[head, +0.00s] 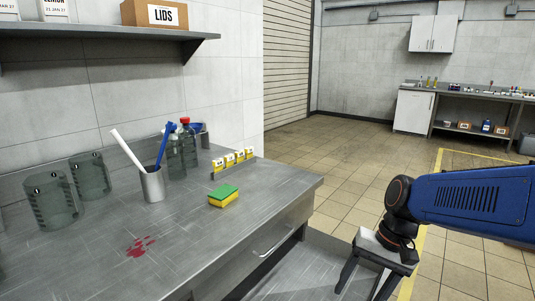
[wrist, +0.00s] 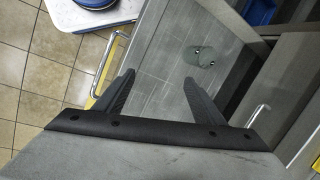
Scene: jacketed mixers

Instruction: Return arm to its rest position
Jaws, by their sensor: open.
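My blue arm (head: 475,205) comes in from the right in the head view. The grey surface and a counter lie beyond the fingers there.
The steel counter (head: 90,225) holds a green and yellow sponge (head: 224,196), a metal cup (head: 152,185) with brushes, clear jugs (head: 90,175), bottles and a red stain (head: 140,246). A drawer handle (head: 273,241) juts from its front. Tiled floor (head: 345,165) is open behind.

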